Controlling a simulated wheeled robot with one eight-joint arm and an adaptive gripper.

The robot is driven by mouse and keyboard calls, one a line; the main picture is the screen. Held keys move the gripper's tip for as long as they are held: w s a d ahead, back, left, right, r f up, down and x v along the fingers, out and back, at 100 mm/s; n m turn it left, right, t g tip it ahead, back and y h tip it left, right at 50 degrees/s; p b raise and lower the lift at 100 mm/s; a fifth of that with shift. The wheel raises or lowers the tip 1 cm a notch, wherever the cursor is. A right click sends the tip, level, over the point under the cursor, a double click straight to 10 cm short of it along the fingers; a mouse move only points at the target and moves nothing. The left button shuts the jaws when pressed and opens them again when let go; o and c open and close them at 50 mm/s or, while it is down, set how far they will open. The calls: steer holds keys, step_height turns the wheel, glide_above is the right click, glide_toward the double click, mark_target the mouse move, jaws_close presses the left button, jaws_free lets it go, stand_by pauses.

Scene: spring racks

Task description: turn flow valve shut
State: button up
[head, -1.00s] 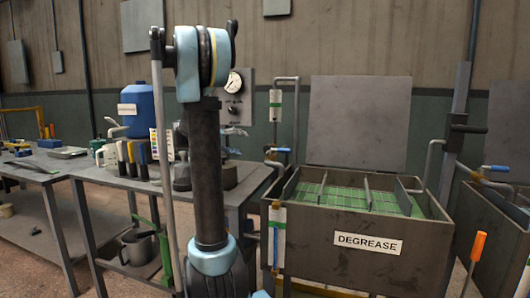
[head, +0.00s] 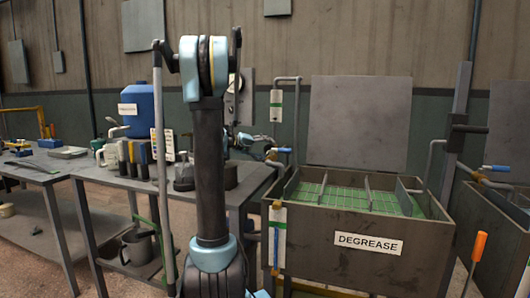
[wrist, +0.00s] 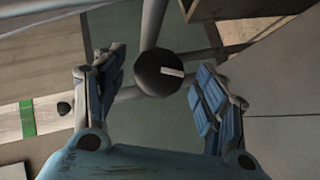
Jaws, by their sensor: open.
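A dark round knob with a white mark (wrist: 160,74) sits on grey pipework in the wrist view, between and beyond my fingertips. I take it to be the flow valve. My gripper (wrist: 158,88) is open, with one blue-padded finger on each side of the knob in the picture; I cannot tell how far away the knob is. In the head view my gripper (head: 256,141) is partly behind my arm, just left of the pipe fitting with a blue lever (head: 283,150). The knob itself is hard to make out there.
The bench (head: 240,190) with bottles and tools is at left.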

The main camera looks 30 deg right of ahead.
steer(key=shift+d, duration=0.1)
steer(key=c, duration=1.1)
steer(key=m+t+y, duration=0.2)
steer(key=y, duration=0.1)
steer(key=shift+s+r, duration=0.1)
steer(key=shift+r, duration=0.05)
steer(key=o, duration=1.1)
steer(key=shift+r, duration=0.1)
